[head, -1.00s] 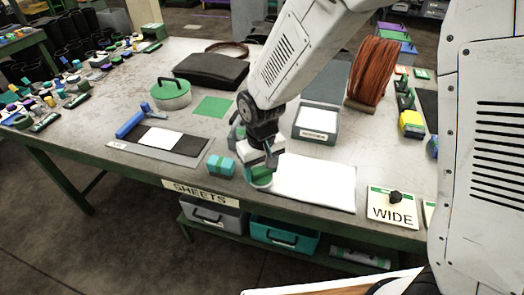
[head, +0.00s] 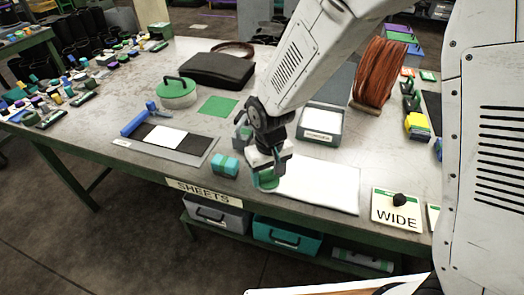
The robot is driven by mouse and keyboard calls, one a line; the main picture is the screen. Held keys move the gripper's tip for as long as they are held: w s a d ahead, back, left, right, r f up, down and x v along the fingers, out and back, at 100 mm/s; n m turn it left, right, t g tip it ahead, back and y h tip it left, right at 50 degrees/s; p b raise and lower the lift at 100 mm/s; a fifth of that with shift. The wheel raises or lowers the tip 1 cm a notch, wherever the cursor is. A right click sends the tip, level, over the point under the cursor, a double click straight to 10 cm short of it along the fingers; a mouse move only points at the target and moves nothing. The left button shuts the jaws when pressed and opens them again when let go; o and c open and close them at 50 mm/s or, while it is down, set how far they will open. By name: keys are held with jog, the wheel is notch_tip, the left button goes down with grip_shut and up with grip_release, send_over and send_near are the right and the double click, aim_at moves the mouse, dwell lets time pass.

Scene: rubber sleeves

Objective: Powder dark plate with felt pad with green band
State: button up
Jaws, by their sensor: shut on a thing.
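My gripper (head: 268,167) is shut on a pad with a green band (head: 267,181), low over the left edge of a white sheet (head: 318,187). The arm and jaws hide part of the pad, and I cannot tell whether it touches the sheet or table. A dark plate (head: 200,149) lies flat at the left of the table on a grey base, with a white square (head: 166,138) across its middle and a blue roller-like tool (head: 138,119) at its back left edge.
A teal block (head: 225,165) sits just left of my gripper. A grey tray with white contents (head: 320,138) stands behind it.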

jog(key=shift+w+a, duration=0.2)
jog(key=shift+a, duration=0.25)
jog(key=shift+w+a+r, duration=0.1)
jog(key=shift+a+r, duration=0.05)
jog(key=shift+r, duration=0.1)
notch_tip(320, 180, up, 2)
jog(key=shift+r, duration=2.75)
